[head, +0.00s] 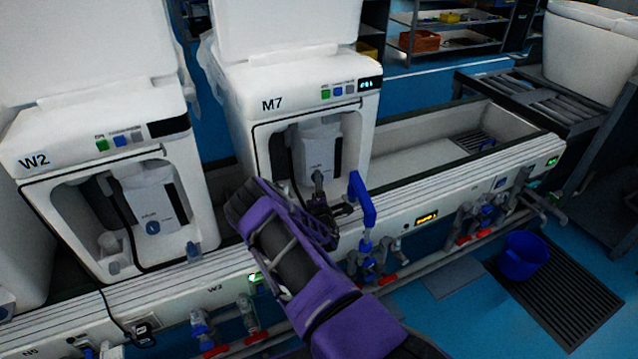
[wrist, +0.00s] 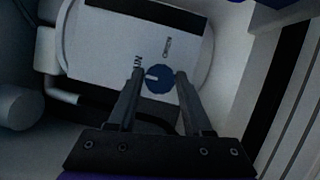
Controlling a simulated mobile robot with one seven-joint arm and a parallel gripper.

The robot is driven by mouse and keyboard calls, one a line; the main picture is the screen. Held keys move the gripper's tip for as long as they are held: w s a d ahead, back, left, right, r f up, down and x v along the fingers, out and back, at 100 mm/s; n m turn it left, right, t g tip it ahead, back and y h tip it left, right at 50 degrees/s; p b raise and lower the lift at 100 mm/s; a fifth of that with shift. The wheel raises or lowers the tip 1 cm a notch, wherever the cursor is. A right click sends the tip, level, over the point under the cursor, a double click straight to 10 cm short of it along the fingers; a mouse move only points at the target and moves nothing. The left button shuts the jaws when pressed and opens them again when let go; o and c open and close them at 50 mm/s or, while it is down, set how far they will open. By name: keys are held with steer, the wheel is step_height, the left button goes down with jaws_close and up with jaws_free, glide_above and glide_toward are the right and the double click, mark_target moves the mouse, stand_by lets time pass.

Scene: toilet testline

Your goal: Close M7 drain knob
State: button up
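The white M7 machine (head: 258,92) stands left of centre in the head view, with a grey-white unit (head: 322,148) in its open front bay. In the wrist view the round blue drain knob (wrist: 159,79), with a light pointer mark, sits low on that unit's pale face (wrist: 110,50). My gripper (wrist: 158,76) is open, with one finger on each side of the knob. A gap seems to show on both sides; contact cannot be told. In the head view my gripper (head: 320,186) is at the bay front, and the knob is hidden behind it.
A blue upright pipe handle (head: 364,205) stands just right of my gripper in the head view. The W2 machine (head: 95,135) is to the left. A blue bucket (head: 523,256) stands on the floor at right. The bay's side wall (wrist: 228,85) is close on the right.

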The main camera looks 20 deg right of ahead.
steer(key=o, duration=0.3)
steer(key=shift+o, duration=0.2)
steer(key=p+v, duration=0.1)
steer(key=v, duration=1.6)
steer(key=shift+s+p, duration=0.2)
steer(key=shift+p, duration=0.15)
steer(key=shift+a, duration=0.1)
